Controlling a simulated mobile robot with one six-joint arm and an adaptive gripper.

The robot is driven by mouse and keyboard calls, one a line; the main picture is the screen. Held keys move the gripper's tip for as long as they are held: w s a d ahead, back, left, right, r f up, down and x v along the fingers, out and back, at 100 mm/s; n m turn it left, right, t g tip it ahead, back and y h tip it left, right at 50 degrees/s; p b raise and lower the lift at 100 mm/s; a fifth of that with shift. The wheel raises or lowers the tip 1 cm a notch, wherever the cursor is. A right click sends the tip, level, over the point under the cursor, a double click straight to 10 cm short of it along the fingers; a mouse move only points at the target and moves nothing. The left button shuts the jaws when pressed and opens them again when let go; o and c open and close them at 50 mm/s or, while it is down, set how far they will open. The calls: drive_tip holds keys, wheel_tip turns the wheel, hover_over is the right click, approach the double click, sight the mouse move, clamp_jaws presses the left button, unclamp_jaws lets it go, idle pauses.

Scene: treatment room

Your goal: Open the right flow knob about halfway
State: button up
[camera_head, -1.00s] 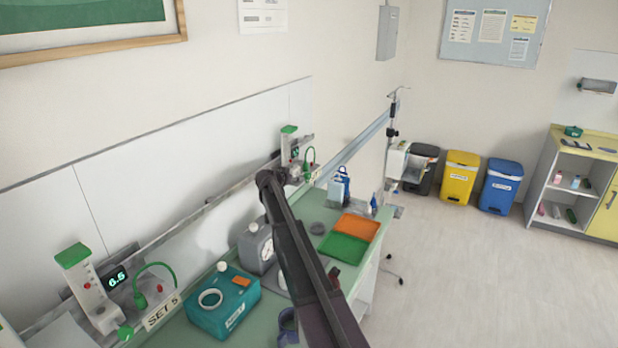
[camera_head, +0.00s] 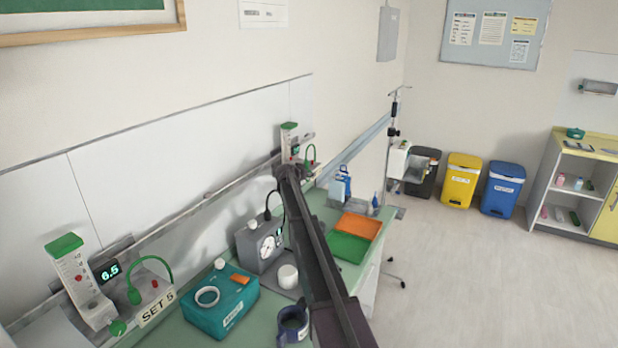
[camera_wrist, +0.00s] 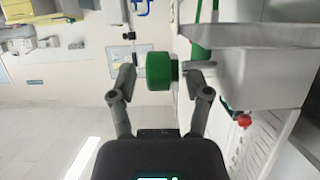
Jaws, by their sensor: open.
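The right flowmeter (camera_head: 288,143), a white tube with a green cap, stands on the wall rail at the far end of the bench. My gripper (camera_head: 284,170) is just below it, with its fingers too small to make out there. In the wrist view, my gripper (camera_wrist: 162,84) is open, with one finger on each side of a green knob (camera_wrist: 159,71). A clear gap shows at the left finger. The right finger is near the knob's stem. I cannot tell how deep the knob sits between the fingers. The right flowmeter's scale reading is not legible.
A left flowmeter (camera_head: 80,280) with a display reading 6.5 and a "SET 5" label is nearer on the rail. The bench holds a teal box (camera_head: 222,306), a grey gauge unit (camera_head: 262,246), an orange tray (camera_head: 358,226) and a green tray (camera_head: 345,247).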

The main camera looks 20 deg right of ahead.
drive_tip(key=shift+w+d+f, duration=0.15)
drive_tip(key=shift+w+d, duration=0.05)
drive_tip(key=shift+d, duration=0.15)
clamp_jaws()
drive_tip(key=shift+s+f+b, duration=0.1)
drive_tip(key=shift+f+b, duration=0.1)
drive_tip(key=shift+b, duration=0.45)
drive_tip(key=shift+t+h+b, duration=0.4)
drive_tip(key=shift+b, duration=0.3)
drive_tip(key=t+h+b, duration=0.1)
drive_tip(key=h+b, duration=0.1)
drive_tip(key=b, duration=0.2)
drive_tip(key=shift+s, duration=0.1)
drive_tip(key=shift+t+h+b, duration=0.3)
drive_tip(key=shift+h+b, duration=0.1)
drive_tip(key=shift+r, duration=0.15)
